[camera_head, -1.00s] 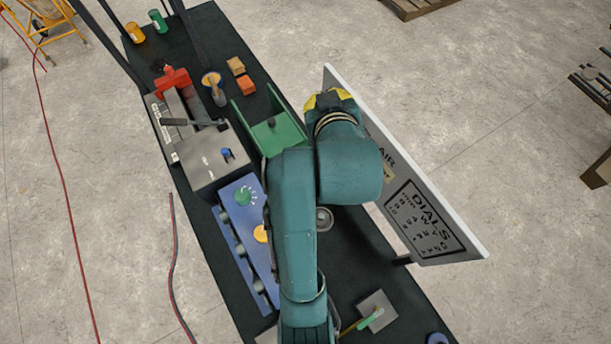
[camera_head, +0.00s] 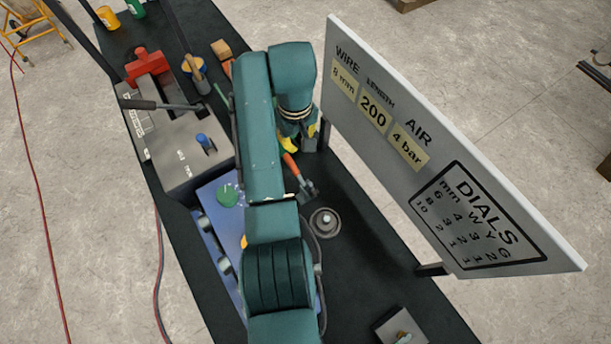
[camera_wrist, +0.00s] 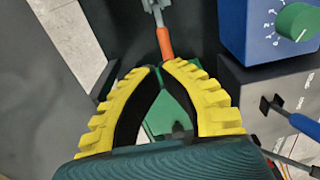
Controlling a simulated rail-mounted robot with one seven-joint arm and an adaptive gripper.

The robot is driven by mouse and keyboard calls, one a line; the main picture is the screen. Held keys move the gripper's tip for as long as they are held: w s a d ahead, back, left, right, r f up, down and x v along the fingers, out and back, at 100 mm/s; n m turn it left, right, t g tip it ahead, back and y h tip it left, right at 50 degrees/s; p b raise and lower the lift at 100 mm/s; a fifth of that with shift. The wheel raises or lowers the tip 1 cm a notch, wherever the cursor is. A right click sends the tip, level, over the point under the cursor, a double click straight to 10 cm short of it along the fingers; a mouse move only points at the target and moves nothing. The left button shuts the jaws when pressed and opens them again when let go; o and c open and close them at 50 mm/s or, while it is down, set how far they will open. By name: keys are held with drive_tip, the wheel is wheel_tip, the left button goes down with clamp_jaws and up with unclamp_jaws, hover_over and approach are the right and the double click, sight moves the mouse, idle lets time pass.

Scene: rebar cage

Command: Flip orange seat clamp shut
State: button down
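The seat clamp has an orange handle (camera_head: 290,164) and grey metal parts, and sits on the dark bench just below my gripper in the head view. In the wrist view the orange handle (camera_wrist: 165,42) lies just beyond my fingertips, with grey metal at the top edge. My gripper (camera_wrist: 160,68) has yellow ribbed fingers with black inner sides. Its tips are nearly together with nothing visibly held between them. The head view shows only part of the yellow fingers (camera_head: 300,142). Whether the tips touch the handle is unclear.
A white sign board (camera_head: 450,150) stands close to the right of my arm. A blue box with a green knob (camera_head: 228,196) and a grey lever machine (camera_head: 180,145) are on the left. A round metal part (camera_head: 325,222) lies on the bench.

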wheel_tip(320, 180, down, 9)
drive_tip(key=shift+f, duration=0.1)
drive_tip(key=shift+s+d+f+p, duration=0.4)
drive_tip(key=shift+s+d+f, duration=0.1)
drive_tip(key=shift+s, duration=0.3)
drive_tip(key=shift+s+d+f+p, duration=0.35)
drive_tip(key=shift+s+d, duration=0.15)
drive_tip(key=shift+s, duration=0.3)
drive_tip(key=shift+s+d+r+p, duration=0.1)
drive_tip(key=shift+s+p, duration=0.1)
drive_tip(key=shift+p, duration=0.4)
